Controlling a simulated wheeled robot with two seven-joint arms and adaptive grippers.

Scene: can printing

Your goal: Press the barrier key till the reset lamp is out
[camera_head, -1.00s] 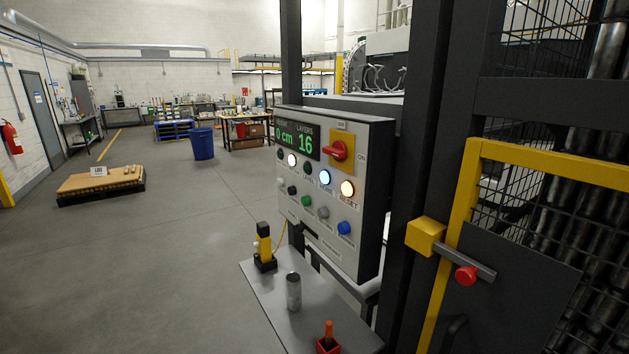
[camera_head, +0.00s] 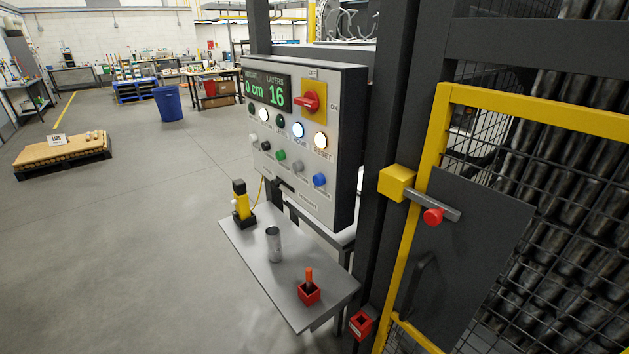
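The grey control panel (camera_head: 345,150) stands upright at the centre. Its reset lamp (camera_head: 320,141), at the right end of the lamp row, glows warm white above the RESET label. Below the lamps is a row of push keys: a white key (camera_head: 253,138), a black key (camera_head: 265,146), a green key (camera_head: 281,155), a grey key (camera_head: 298,167) and a blue key (camera_head: 320,180). The labels by the keys are too small to read, so I cannot tell which is the barrier key. Neither of my grippers is in view.
A shelf (camera_head: 250,258) below the panel holds a yellow-black device (camera_head: 242,205), a metal can (camera_head: 274,245) and a red holder (camera_head: 309,292) with an orange-handled item. A yellow-framed mesh gate (camera_head: 443,100) stands right. The floor at left is open before a low pallet (camera_head: 62,170).

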